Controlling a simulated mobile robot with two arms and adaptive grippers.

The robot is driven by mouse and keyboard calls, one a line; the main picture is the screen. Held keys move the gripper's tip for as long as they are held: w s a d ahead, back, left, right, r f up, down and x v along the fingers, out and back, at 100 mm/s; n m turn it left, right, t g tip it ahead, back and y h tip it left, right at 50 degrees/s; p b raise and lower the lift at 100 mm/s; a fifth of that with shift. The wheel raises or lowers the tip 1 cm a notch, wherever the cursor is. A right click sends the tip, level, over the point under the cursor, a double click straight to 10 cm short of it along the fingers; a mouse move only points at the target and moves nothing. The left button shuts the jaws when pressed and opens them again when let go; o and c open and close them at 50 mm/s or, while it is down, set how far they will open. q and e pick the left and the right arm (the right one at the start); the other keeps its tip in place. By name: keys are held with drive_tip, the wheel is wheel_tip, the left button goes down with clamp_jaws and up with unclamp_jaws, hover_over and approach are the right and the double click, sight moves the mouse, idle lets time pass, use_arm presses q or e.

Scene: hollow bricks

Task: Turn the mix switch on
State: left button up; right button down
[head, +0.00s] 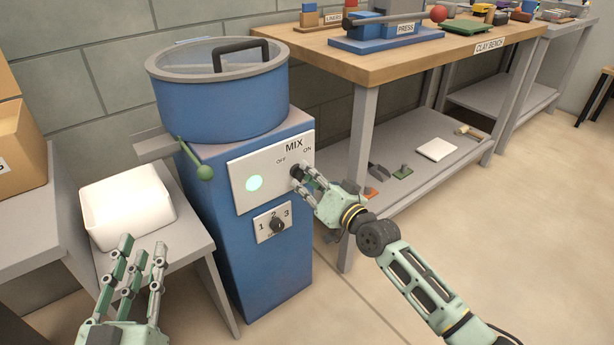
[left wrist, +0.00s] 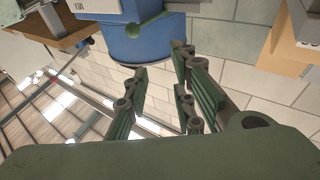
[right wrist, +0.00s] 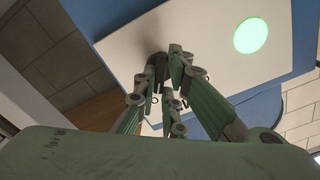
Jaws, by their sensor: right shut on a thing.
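The mix switch (head: 297,172) is a small dark knob on the white panel (head: 238,190) of the blue mixer, below the words MIX, OFF and ON. My right gripper (head: 302,176) is shut on it; its fingers partly hide the knob, so I cannot tell which way it points. The right wrist view also shows the fingers (right wrist: 166,65) closed around the dark knob. A round pale green light (head: 254,183) glows on the panel, and it shows bright green in the right wrist view (right wrist: 250,36). My left gripper (head: 143,248) is open and empty, in front of the white bin.
The blue drum with a lid (head: 222,95) tops the mixer. A green-knobbed lever (head: 204,172) sticks out at its left. A numbered dial (head: 277,225) sits below the panel. A white bin (head: 128,205) stands left on a grey stand. The clay bench (head: 450,52) is close on the right.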

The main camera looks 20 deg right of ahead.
use_arm(q)
drive_tip(key=shift+f+g, duration=0.3)
drive_tip(key=shift+f, duration=0.15)
use_arm(e)
drive_tip(key=c, duration=1.8)
unclamp_jaws()
drive_tip(key=shift+c, duration=0.2)
use_arm(q)
drive_tip(key=shift+w, duration=0.1)
use_arm(e)
drive_tip(key=v, duration=1.2)
